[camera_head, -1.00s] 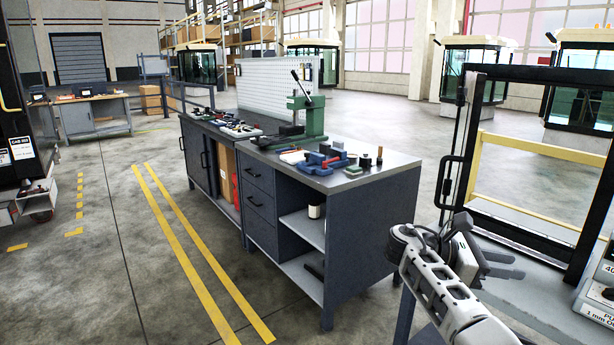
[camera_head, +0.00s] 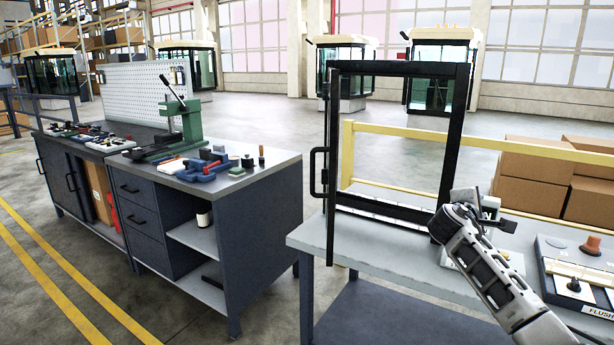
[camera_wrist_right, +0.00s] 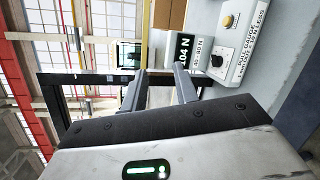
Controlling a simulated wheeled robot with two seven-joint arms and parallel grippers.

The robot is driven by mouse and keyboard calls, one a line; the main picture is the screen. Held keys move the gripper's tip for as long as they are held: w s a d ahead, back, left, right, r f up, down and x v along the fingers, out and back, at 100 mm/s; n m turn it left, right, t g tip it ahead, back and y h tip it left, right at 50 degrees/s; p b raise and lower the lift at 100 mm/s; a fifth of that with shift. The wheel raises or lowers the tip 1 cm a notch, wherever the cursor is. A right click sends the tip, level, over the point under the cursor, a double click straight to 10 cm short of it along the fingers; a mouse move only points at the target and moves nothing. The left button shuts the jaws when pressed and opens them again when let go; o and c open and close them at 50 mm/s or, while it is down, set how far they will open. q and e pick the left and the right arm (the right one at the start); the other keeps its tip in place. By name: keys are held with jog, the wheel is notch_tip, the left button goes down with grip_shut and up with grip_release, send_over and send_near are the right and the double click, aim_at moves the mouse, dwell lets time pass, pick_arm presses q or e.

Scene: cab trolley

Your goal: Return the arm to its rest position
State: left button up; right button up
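My right arm comes in from the lower right in the head view. Its right gripper (camera_head: 500,218) is held above the grey table (camera_head: 375,240), in front of the lower right corner of a black door frame (camera_head: 453,140). In the right wrist view the right gripper's two fingers (camera_wrist_right: 160,92) stand apart with nothing between them. The door frame (camera_wrist_right: 60,110) shows beyond them, turned sideways. My left gripper and arm are not in view.
A labelled panel box (camera_head: 562,262) with a knob is on the table to the right of my arm. A workbench (camera_head: 270,168) with tools and a green press (camera_head: 185,125) stands left. Brown cartons (camera_head: 535,175) and a yellow rail (camera_head: 390,129) are behind. Floor is open between.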

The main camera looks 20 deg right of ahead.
jog(key=w+a+r+m+t+y, duration=0.2)
jog(key=w+a+m+t+y, duration=0.1)
jog(key=w+a+t+y, duration=0.25)
jog(key=w+a+r+m+t+y, duration=0.2)
jog(key=w+a+t+y, duration=0.2)
jog(key=w+a+t, duration=0.2)
jog(key=s+a+f+g+y, duration=0.25)
jog(key=a+f, duration=0.55)
jog(key=f, duration=0.4)
jog(key=s+a+f+n+g+y, duration=0.1)
jog(key=s+a+f+y, duration=0.1)
jog(key=s+a+f, duration=0.75)
jog(key=s+a+f+g+y, duration=0.1)
jog(key=s+a+f, duration=0.3)
jog(key=s, duration=0.3)
jog(key=s+a+f+m+g+y, duration=0.1)
jog(key=s+a+f, duration=0.4)
jog(key=s+a, duration=0.2)
jog(key=s+a+f+m+g+y, duration=0.1)
jog(key=s+a+f+g, duration=0.1)
jog(key=s+a+f, duration=0.3)
jog(key=s+a, duration=0.1)
jog(key=s, duration=0.3)
jog(key=shift+s+a, duration=0.2)
jog(key=shift+a, duration=0.05)
jog(key=shift+a, duration=0.1)
